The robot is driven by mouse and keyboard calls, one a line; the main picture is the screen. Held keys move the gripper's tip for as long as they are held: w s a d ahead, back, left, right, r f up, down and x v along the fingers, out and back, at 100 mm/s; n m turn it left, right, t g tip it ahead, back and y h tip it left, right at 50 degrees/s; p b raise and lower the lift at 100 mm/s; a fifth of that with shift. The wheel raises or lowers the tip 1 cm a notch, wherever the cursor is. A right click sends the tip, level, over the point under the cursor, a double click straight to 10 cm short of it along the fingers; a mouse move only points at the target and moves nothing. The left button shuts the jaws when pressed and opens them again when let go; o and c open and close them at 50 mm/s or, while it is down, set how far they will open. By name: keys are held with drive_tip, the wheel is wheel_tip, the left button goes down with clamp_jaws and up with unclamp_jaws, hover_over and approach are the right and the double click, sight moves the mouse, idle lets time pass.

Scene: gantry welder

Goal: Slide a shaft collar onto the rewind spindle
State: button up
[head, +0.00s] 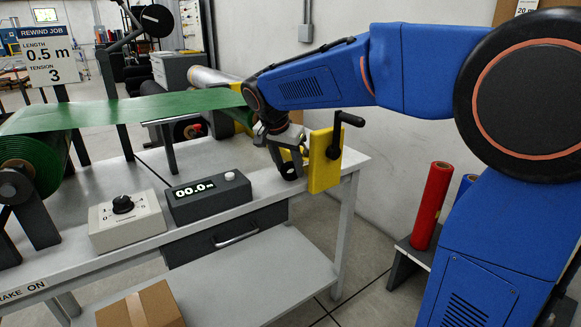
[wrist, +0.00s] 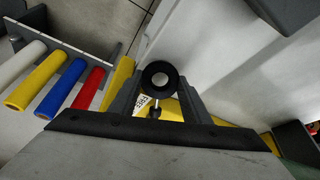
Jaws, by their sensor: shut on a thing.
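My gripper (head: 285,158) is at the end of the blue arm, above the right end of the bench in the head view. It is shut on a black shaft collar (wrist: 160,77), a ring held between both fingertips in the wrist view, its hole facing the camera. In the head view the collar (head: 289,172) is small and dark, just left of a yellow plate (head: 325,163) with a black crank handle. A small metal pin with a dark knob shows below the collar in the wrist view. I cannot clearly make out the rewind spindle; the arm covers part of that area.
A green web (head: 130,110) runs across the bench (head: 200,155) from a green roll (head: 32,160). A dial box (head: 126,222) and a length counter (head: 208,198) stand in front. Coloured rolls, including a red one (head: 431,205), are on a rack at right. A carton (head: 145,308) sits below.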

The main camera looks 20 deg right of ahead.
drive_tip(key=shift+w+d+f, duration=0.3)
drive_tip(key=shift+f, duration=0.2)
drive_tip(key=o, duration=1.2)
drive_tip(key=shift+o, duration=0.2)
drive_tip(key=shift+r, duration=0.1)
drive_tip(key=v, duration=1.7)
drive_tip(key=shift+s, duration=0.2)
